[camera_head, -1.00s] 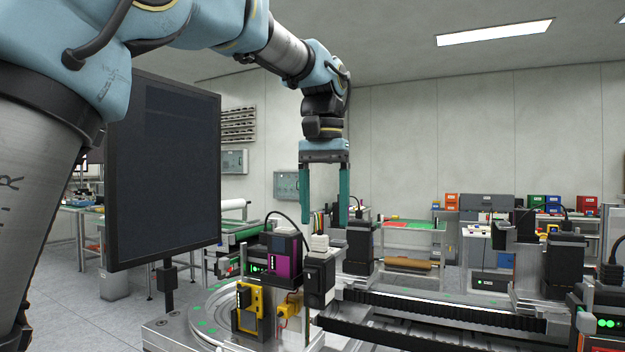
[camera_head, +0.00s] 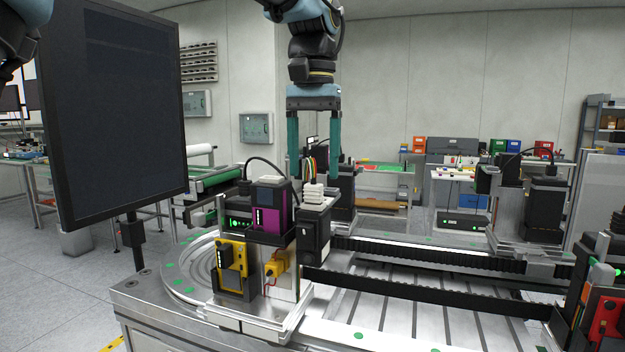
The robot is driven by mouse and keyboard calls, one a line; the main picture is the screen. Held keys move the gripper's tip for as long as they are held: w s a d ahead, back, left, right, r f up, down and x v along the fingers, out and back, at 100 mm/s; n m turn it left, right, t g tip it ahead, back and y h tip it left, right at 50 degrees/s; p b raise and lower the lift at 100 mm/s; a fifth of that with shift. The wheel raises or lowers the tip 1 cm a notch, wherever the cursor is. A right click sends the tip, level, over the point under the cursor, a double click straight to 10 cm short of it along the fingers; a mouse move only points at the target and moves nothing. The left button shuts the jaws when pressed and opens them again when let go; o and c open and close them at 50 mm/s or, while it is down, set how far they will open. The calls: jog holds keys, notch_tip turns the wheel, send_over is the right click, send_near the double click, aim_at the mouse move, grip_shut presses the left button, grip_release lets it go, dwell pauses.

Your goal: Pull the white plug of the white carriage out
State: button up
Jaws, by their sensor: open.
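The white plug (camera_head: 313,193) is a ribbed white block standing on top of a black module (camera_head: 313,232) on the near carriage (camera_head: 292,306), a pale metal frame. My gripper (camera_head: 315,170) points straight down above the plug, with its two teal fingers apart and nothing held between them. In the picture the plug lies below and between the fingers. The left fingertip shows close to the purple module's upper right edge. I cannot tell how far behind or in front of the plug the fingertips are.
The purple module (camera_head: 270,226) with a black cable and a yellow module (camera_head: 232,262) crowd the plug's left. Coloured wires (camera_head: 316,167) and a black device (camera_head: 345,195) stand behind. A dark monitor (camera_head: 115,110) is at left. Black rails run right.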

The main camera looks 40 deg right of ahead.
aim_at(314, 184)
jog(key=shift+f, duration=2.2)
grip_shut()
